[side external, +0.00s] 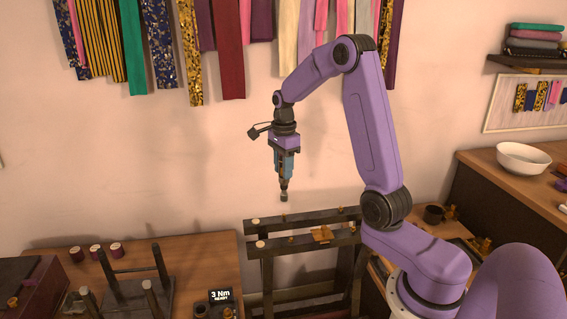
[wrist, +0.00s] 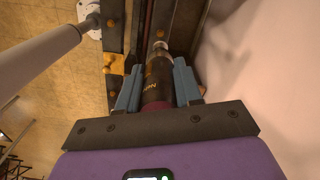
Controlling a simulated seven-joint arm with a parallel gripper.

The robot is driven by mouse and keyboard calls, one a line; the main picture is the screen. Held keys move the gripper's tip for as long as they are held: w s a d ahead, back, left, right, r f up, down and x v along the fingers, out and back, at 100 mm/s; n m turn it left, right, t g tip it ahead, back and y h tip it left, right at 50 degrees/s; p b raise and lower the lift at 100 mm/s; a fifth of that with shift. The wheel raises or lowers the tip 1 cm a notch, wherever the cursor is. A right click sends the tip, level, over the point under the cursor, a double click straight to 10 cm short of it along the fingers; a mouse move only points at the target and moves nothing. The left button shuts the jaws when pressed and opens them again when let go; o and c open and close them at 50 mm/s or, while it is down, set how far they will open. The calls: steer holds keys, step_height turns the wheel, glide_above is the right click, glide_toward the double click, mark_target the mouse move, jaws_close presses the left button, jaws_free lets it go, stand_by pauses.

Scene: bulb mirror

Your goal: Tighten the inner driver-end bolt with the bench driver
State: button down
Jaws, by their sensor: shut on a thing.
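My gripper (side external: 286,170) hangs above the dark rail frame (side external: 303,244), pointing down. It is shut on the bench driver (wrist: 157,82), a dark tool with a pale metal socket end; in the side view the driver's socket (side external: 284,196) points down, clear of the rails. Orange-brown bolt heads sit along the rails, one (side external: 291,239) on the front rail and one (side external: 341,210) on the rear. In the wrist view a bolt (wrist: 160,33) shows just beyond the socket. I cannot tell which bolt is the inner driver-end one. A gold bracket (side external: 321,234) sits on the front rail.
A display (side external: 221,295) reading "3 Nm READY" stands on the left bench (side external: 200,262), near a peg stand (side external: 135,290) and several spools (side external: 95,250). The right bench holds a white bowl (side external: 522,158). Ties (side external: 228,50) hang on the wall behind. Air around the driver is clear.

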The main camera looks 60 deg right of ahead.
mark_target(283, 181)
steer(key=shift+f, duration=2.25)
steer(key=shift+f, duration=1.3)
steer(key=shift+r, duration=1)
stand_by(2.3)
steer(key=shift+r, duration=2.25)
